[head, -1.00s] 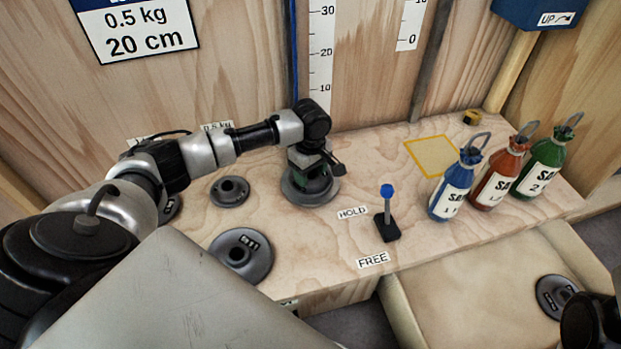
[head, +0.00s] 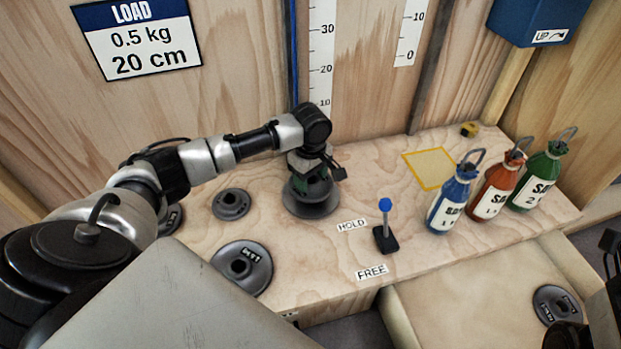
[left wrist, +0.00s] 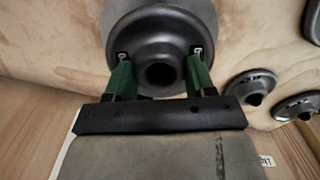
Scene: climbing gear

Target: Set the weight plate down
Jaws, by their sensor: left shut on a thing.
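A dark round weight plate (head: 312,197) with a raised hub is at the back of the bench, below the height scale. My left gripper (head: 311,174) is above it with its green fingers pointing down. In the left wrist view the two fingers (left wrist: 159,75) are shut on the plate (left wrist: 160,45), one on each side of its hub hole. A paler grey rounded surface shows behind the plate there. I cannot tell whether the plate touches what lies under it. My right gripper is not clearly visible.
Other plates (head: 242,267) (head: 231,204) lie left of the held plate. A blue-knobbed lever (head: 385,238) stands right, between HOLD and FREE labels. A yellow-outlined square (head: 430,168) is empty. Blue (head: 452,203), red (head: 497,191) and green (head: 540,178) bottles stand farther right.

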